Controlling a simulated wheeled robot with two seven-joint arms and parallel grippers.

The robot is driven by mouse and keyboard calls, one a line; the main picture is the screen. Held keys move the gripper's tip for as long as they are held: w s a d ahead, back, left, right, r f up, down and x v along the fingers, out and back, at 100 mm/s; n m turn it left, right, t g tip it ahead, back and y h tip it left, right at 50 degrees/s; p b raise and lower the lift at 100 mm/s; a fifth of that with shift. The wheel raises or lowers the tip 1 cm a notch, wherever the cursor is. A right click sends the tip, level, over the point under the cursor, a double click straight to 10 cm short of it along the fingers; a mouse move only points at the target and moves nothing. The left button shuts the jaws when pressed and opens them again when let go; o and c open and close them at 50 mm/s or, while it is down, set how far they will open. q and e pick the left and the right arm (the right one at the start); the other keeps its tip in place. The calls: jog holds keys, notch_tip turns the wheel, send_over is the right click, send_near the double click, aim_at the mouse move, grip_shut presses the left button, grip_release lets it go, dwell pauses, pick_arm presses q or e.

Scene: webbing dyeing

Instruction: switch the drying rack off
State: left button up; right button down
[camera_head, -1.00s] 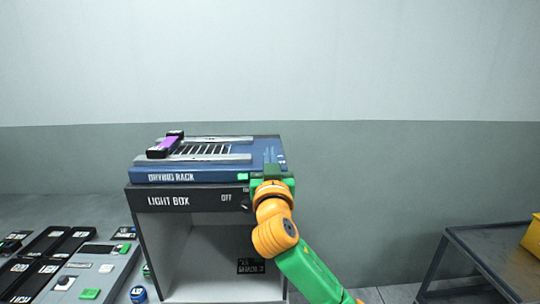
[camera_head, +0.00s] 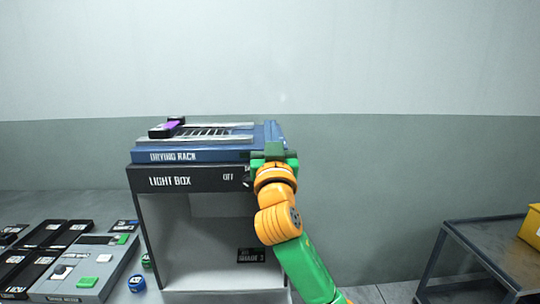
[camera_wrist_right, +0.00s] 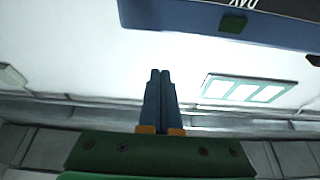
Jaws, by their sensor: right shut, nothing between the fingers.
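The blue drying rack (camera_head: 175,156) lies on top of the black-fronted light box (camera_head: 205,178). A black holder with a purple strip (camera_head: 166,129) lies on the rack's grille. My right gripper (camera_head: 273,153) is at the rack's right front end and covers part of it; no rack switch shows clearly there. In the right wrist view my right gripper's fingers (camera_wrist_right: 159,76) are shut and empty. The rack's blue edge (camera_wrist_right: 185,17) is beyond the tips, apart in the picture, with a dark green square (camera_wrist_right: 233,23) on it. My left gripper is not in view.
The light box reads OFF, with a dark knob beside the label. A grey device (camera_head: 88,265), black trays (camera_head: 42,240) and a blue jar (camera_head: 137,283) are at lower left. A dark metal table (camera_head: 490,238) with a yellow object (camera_head: 532,228) stands at right.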

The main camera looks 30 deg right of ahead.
pick_arm(q)
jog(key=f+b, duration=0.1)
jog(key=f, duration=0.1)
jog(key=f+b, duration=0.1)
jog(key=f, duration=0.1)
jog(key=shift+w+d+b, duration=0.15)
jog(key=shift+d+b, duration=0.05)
jog(key=shift+b, duration=0.15)
pick_arm(e)
jog(key=f+v, duration=0.1)
jog(key=v, duration=0.6)
jog(key=shift+d+f, duration=0.2)
jog(key=shift+d, duration=0.1)
jog(key=shift+w, duration=0.15)
jog(key=shift+f, duration=0.1)
